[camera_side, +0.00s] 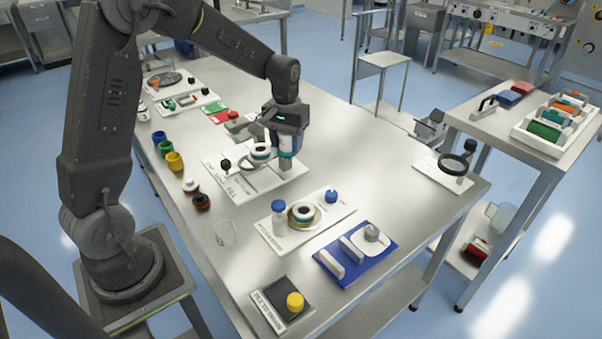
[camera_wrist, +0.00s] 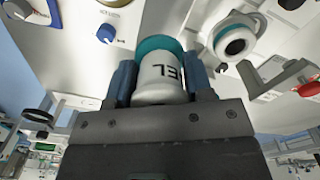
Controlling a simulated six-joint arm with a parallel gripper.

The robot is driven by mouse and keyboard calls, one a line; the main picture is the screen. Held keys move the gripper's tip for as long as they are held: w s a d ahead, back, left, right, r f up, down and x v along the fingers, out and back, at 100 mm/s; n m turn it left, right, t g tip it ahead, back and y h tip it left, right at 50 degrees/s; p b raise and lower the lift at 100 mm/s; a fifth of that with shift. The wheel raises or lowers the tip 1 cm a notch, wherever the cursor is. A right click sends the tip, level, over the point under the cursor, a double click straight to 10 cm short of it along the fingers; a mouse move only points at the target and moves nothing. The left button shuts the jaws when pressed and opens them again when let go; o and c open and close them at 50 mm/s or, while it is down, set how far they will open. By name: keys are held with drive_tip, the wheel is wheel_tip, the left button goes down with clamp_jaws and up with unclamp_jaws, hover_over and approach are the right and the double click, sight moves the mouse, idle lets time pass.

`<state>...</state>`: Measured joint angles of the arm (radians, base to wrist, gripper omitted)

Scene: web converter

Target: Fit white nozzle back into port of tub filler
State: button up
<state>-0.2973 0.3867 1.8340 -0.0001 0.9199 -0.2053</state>
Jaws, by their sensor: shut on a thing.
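My gripper (camera_side: 287,148) points down over the white plate of the tub filler (camera_side: 240,184) in the side view. It is shut on the white nozzle (camera_side: 286,164). In the wrist view the nozzle (camera_wrist: 160,80) is a white cylinder with black letters and a teal rim, between the two blue-grey fingers of my gripper (camera_wrist: 162,70). A white ring-shaped part with a dark opening, apparently the filler's port (camera_wrist: 235,40), is just right of the nozzle there; in the side view this port (camera_side: 261,151) is just left of my gripper. They look apart. The nozzle's lower end is hard to see.
A plate with a blue-capped bottle (camera_side: 279,217), a ringed part (camera_side: 303,213) and a blue knob (camera_side: 331,196) stands nearer the camera. A clear beaker (camera_side: 225,233) and coloured cups (camera_side: 175,163) stand leftward. The table's right-hand middle is clear.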

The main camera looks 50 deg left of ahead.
drive_tip(key=s+a+r+n, duration=0.1)
drive_tip(key=a+r+n, duration=0.2)
drive_tip(key=a, duration=0.8)
wheel_tip(320, 180, up, 2)
drive_tip(key=shift+s, duration=0.25)
drive_tip(key=shift+f, duration=2.8)
drive_tip(key=shift+f, duration=1.9)
drive_tip(key=o, duration=1.3)
wheel_tip(320, 180, up, 14)
